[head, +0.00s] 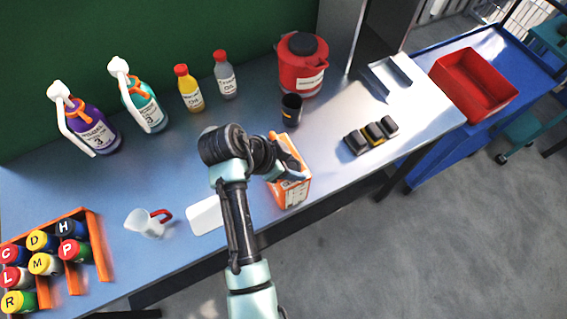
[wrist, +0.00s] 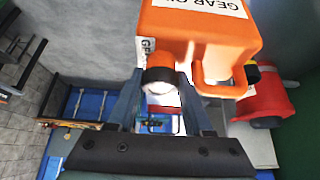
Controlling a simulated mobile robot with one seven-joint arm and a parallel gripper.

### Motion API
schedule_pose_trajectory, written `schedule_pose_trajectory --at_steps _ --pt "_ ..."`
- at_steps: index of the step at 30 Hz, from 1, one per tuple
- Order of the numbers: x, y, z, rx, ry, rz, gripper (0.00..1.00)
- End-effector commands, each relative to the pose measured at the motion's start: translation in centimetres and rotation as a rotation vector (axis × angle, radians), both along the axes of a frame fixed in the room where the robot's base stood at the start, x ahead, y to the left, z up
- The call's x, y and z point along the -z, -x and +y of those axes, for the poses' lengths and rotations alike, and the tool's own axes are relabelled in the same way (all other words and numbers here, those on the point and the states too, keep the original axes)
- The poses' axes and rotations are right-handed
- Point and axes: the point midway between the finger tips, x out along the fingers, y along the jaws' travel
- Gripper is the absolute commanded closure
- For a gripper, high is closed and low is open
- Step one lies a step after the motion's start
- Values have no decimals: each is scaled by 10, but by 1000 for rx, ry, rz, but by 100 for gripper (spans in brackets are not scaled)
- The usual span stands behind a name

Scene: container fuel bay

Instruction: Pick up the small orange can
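The small orange can (head: 293,188) stands near the front edge of the grey table in the head view, with a white label on its side. In the wrist view the orange can (wrist: 200,35) fills the top, with a label starting "GEAR O", a handle and a white spout cap with a dark ring. My gripper (wrist: 160,82) has its two fingers apart, one on each side of the cap. I cannot tell whether they touch it. In the head view my gripper (head: 284,172) is at the top of the can, partly hidden by my arm.
A dark cup (head: 291,110) and a red jug (head: 302,68) stand behind the can. A white jug (head: 148,223) and a white flat piece (head: 206,215) lie to the left. Dark blocks (head: 370,135) are to the right. An orange rack (head: 98,250) holds several lidded jars.

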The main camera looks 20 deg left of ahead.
Motion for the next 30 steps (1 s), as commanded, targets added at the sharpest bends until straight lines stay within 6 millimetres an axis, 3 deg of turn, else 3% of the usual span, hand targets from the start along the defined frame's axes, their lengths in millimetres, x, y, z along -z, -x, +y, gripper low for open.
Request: schedule_pose_trajectory --at_steps 1,3,20,30 --pt "0 0 0 1 1 1 89" --pt "0 0 0 1 0 0 100" --pt "-6 -2 0 2 -1 -7 100" --pt "-65 -3 1 1 -4 -12 100"
